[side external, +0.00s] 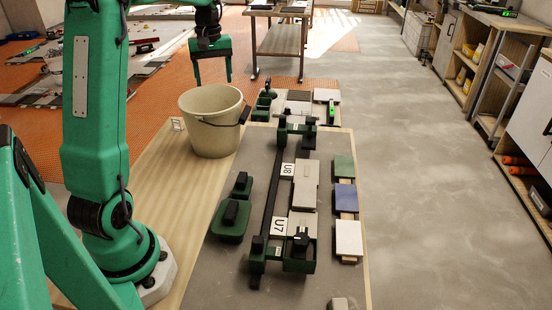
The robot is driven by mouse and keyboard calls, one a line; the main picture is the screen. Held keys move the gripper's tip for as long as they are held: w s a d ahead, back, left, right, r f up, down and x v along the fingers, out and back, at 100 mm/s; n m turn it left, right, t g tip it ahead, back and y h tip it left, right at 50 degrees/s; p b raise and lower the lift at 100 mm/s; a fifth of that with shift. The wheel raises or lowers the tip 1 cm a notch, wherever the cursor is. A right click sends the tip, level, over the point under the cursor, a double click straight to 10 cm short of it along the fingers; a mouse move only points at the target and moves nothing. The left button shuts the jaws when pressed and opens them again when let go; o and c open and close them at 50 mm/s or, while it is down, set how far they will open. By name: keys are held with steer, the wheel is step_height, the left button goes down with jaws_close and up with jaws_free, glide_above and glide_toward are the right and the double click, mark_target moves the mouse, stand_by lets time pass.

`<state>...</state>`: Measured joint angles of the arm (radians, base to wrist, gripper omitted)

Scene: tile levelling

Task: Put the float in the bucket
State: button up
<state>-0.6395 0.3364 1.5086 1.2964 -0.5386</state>
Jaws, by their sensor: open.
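The beige bucket (209,138) stands upright on the wooden board, with a dark handle on its right side. The part of its inside that I see looks empty; its bottom is hidden. My gripper (213,82) is open and empty, with its fingers pointing down above or behind the bucket's far rim. My gripper is apart from both.
A dark rail (271,195) with green end clamps runs along the slab, beside grey tiles (305,184) and labels U7 and U8. Green, blue and white samples (348,238) lie to the right. More tiles and a green tool sit behind. Bare wood (165,180) lies left of the slab.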

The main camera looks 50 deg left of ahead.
steer(key=s+d+r+m+t, duration=0.1)
steer(key=s+d+r+m, duration=0.15)
steer(key=d, duration=0.55)
steer(key=s+d+r+m+t, duration=0.1)
steer(key=s+d+r+m, duration=0.2)
steer(key=d, duration=0.6)
steer(key=s+d+f+m+t, duration=0.3)
steer(key=s+d+f+m, duration=0.1)
steer(key=s+d+m, duration=0.4)
steer(key=s+d, duration=0.2)
steer(key=d, duration=0.1)
steer(key=shift+d+t, duration=0.15)
steer(key=shift+t, duration=0.15)
